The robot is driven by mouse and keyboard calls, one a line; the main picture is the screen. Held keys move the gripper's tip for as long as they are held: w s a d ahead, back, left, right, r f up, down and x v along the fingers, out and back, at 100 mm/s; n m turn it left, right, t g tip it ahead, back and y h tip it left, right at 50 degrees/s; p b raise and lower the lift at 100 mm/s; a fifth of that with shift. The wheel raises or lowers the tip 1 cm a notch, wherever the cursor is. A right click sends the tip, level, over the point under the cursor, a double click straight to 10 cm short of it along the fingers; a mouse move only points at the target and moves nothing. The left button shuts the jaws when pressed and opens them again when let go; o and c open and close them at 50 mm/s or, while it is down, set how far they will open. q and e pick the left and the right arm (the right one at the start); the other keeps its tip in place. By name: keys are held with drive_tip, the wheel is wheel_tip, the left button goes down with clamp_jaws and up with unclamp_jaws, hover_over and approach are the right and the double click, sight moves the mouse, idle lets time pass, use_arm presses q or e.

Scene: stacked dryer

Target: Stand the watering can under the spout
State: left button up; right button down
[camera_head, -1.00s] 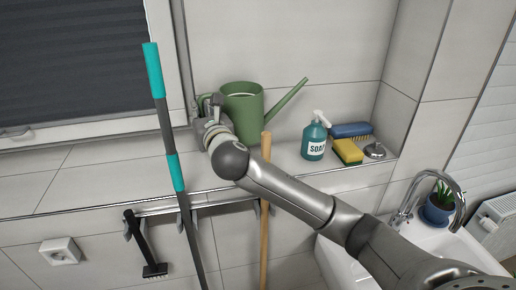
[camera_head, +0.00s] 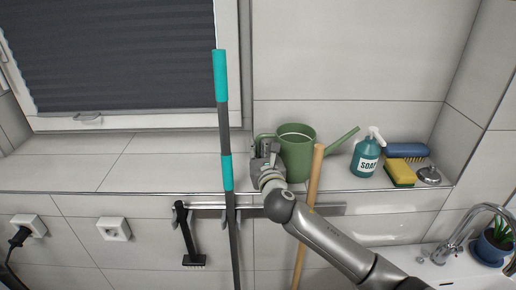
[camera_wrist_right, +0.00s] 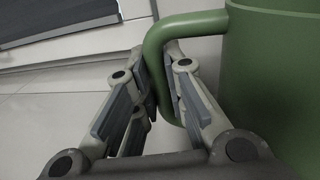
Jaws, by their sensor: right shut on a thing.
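The green watering can (camera_head: 298,158) stands upright on the tiled ledge, its long spout pointing up to the right. My right gripper (camera_head: 265,155) is at its left side, shut on the can's handle. In the right wrist view the two fingers (camera_wrist_right: 163,90) lie on both sides of the green handle (camera_wrist_right: 152,65), with the can's body (camera_wrist_right: 270,80) to the right. The curved chrome faucet spout (camera_head: 480,215) rises over the white sink (camera_head: 440,272) at the lower right. My left gripper is not in view.
On the ledge (camera_head: 130,170), right of the can, are a soap bottle (camera_head: 367,157), a yellow sponge (camera_head: 399,173), a blue brush (camera_head: 406,150) and a metal plug (camera_head: 429,174). Two upright poles, teal-grey (camera_head: 227,173) and wooden (camera_head: 308,215), stand in front. A potted plant (camera_head: 494,244) is beside the faucet.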

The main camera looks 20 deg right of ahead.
drive_tip(key=shift+f, duration=0.1)
drive_tip(key=c, duration=1.5)
unclamp_jaws()
